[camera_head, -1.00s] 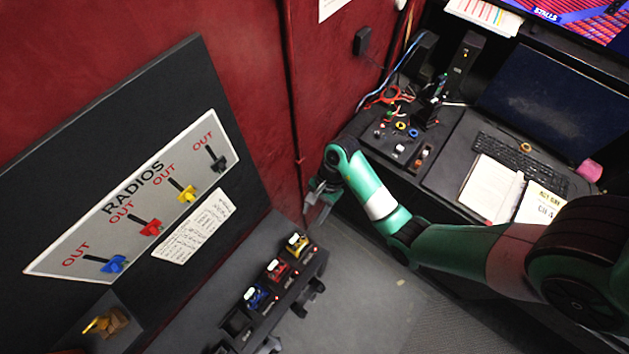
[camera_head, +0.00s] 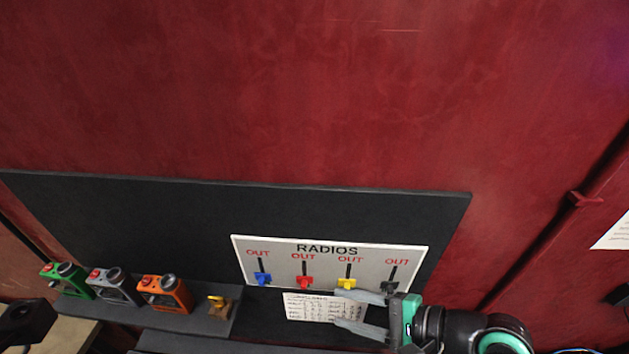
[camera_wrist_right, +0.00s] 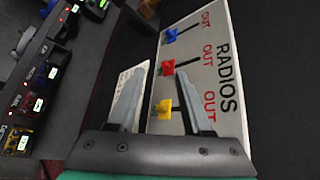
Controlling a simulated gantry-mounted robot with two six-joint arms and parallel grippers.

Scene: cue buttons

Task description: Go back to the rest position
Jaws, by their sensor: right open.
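My right gripper (camera_head: 352,309) is at the lower right of the head view, its two grey fingers spread apart and pointing left. It is in front of the RADIOS sign (camera_head: 240,246), over the right part of the white note (camera_head: 297,307). In the right wrist view the open fingers (camera_wrist_right: 160,92) frame part of the panel, with the yellow slider knob (camera_wrist_right: 163,109) showing between them and nothing held.
Blue (camera_head: 263,279), red (camera_head: 304,282) and black (camera_head: 390,286) knobs sit on the sign. Green (camera_head: 66,278), grey (camera_head: 115,287) and orange (camera_head: 165,293) devices stand on the left shelf beside a brass-coloured piece (camera_head: 219,307). The red wall (camera_head: 300,100) above is clear.

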